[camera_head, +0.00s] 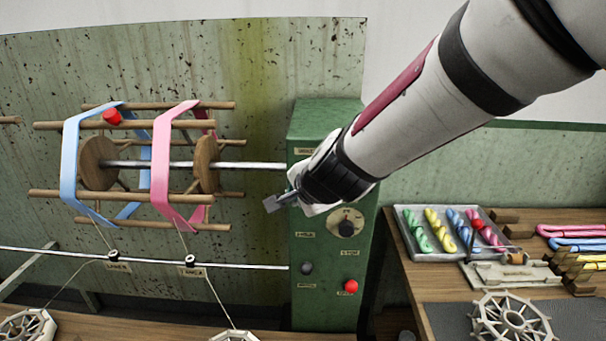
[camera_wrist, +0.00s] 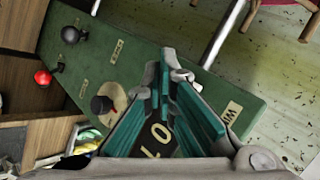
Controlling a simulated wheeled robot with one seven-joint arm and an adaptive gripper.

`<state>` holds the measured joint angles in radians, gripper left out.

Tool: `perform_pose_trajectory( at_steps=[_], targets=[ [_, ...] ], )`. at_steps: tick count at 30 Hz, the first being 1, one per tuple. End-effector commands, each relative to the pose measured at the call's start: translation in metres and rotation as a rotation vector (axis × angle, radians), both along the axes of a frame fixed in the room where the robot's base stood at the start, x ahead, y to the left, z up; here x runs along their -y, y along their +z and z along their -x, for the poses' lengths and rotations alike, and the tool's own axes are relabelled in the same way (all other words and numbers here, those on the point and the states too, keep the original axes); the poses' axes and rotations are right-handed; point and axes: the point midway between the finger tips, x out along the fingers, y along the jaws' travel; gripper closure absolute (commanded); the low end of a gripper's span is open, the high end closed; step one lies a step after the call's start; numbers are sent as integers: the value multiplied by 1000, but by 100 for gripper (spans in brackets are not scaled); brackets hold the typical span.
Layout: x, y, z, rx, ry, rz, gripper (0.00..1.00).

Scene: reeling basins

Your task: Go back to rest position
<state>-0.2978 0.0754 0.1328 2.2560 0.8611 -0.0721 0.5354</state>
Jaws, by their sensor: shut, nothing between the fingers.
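My gripper (camera_head: 282,202) is shut and empty in the head view, held in front of the upper part of the green control box (camera_head: 328,270). It hangs at the end of my arm, which comes in from the upper right. In the wrist view my closed fingers (camera_wrist: 165,85) point over the green box face (camera_wrist: 95,55), beside a rotary knob on a pale round plate (camera_wrist: 103,104). The knob (camera_head: 346,227) shows in the head view below and right of my gripper. I cannot tell whether the fingertips touch the box.
A reel with blue (camera_head: 69,165) and pink (camera_head: 161,165) skeins stands left of the box. A red button (camera_head: 351,286) and a black knob (camera_head: 307,268) sit low on the box. A right-hand table holds a tray (camera_head: 403,212) of coloured skeins and a spoked wheel (camera_head: 512,318).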

Motion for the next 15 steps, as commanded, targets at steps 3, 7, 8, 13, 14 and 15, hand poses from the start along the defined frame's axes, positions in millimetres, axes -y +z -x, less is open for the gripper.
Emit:
perform_pose_trajectory(
  at_steps=[3,7,8,13,14,15],
  targets=[
    [0,0,8,0,1,-1,100],
    [0,0,11,0,1,-1,100],
    [0,0,11,0,1,-1,100],
    [0,0,11,0,0,0,100],
    [0,0,11,0,1,1,100],
    [0,1,11,1,3,2,100]
  ],
)
